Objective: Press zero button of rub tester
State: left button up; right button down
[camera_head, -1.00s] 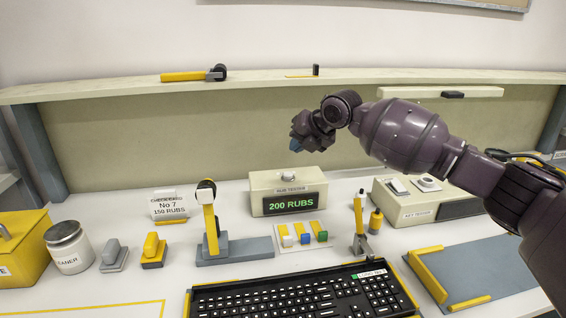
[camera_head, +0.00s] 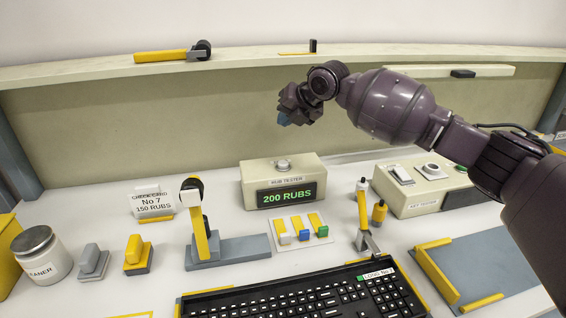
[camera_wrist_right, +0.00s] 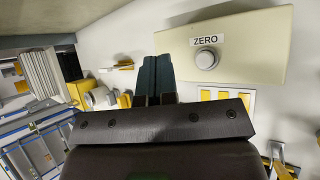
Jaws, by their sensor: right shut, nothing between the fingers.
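The rub tester (camera_head: 262,180) is a cream box on the bench with a green display reading 200 RUBS. Its round grey zero button (camera_head: 282,164) sits on the top face. In the right wrist view the button (camera_wrist_right: 207,60) shows beside a ZERO label, to the right of my fingers. My right gripper (camera_head: 284,121) is shut and empty, held in the air above the tester, apart from the button. Its dark blue fingers also show in the right wrist view (camera_wrist_right: 157,76). My left gripper is not in view.
A keyboard (camera_head: 310,300) lies in front. A yellow-armed stand (camera_head: 200,230) is left of the tester, and another cream box (camera_head: 415,188) is to the right. Colored switches (camera_head: 302,232) lie in front of the tester. A shelf (camera_head: 80,72) runs behind.

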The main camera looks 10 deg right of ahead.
aim_at(285, 162)
notch_tip(285, 162, down, 8)
jog(key=shift+f+b, duration=0.1)
jog(key=shift+b, duration=0.8)
jog(key=shift+f, duration=0.3)
dwell(0.4)
dwell(0.8)
jog(key=shift+f, duration=0.1)
jog(key=shift+f, duration=0.3)
dwell(0.3)
